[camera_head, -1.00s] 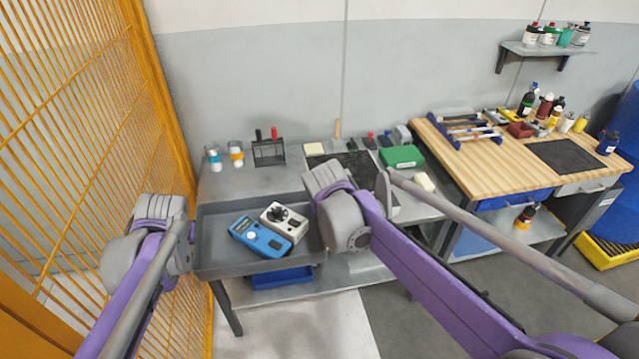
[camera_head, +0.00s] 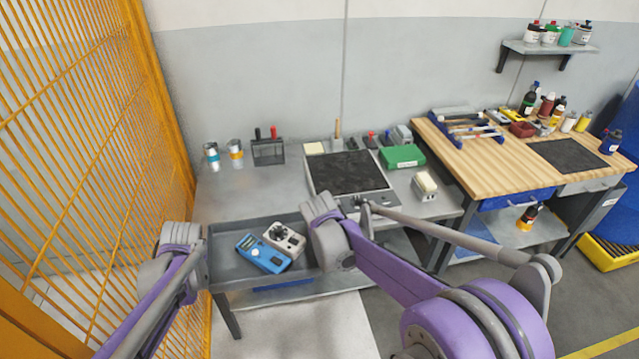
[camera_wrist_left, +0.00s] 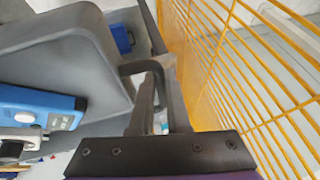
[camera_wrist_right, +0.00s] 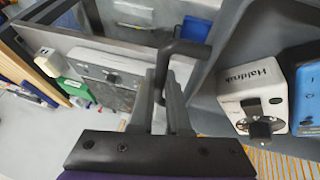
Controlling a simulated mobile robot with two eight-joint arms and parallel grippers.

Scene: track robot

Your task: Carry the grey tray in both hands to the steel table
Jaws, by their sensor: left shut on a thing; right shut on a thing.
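The grey tray (camera_head: 228,266) appears level in the head view, overlapping the front left of the steel table (camera_head: 238,200); its gap above the top cannot be judged. In it lie a blue meter (camera_head: 262,254) and a white device with a dark knob (camera_head: 284,238). My left gripper (camera_wrist_left: 158,80) is shut on the tray's handle at the left end. My right gripper (camera_wrist_right: 172,75) is shut on the handle at the right end. The arms partly hide both tray ends in the head view.
Behind the tray stand two small jars (camera_head: 236,153) and a mesh holder (camera_head: 268,151). A dark-topped plate unit (camera_head: 347,172) lies right of it. A yellow mesh fence (camera_head: 90,130) runs close on my left. A wooden workbench (camera_head: 470,150) stands at the right.

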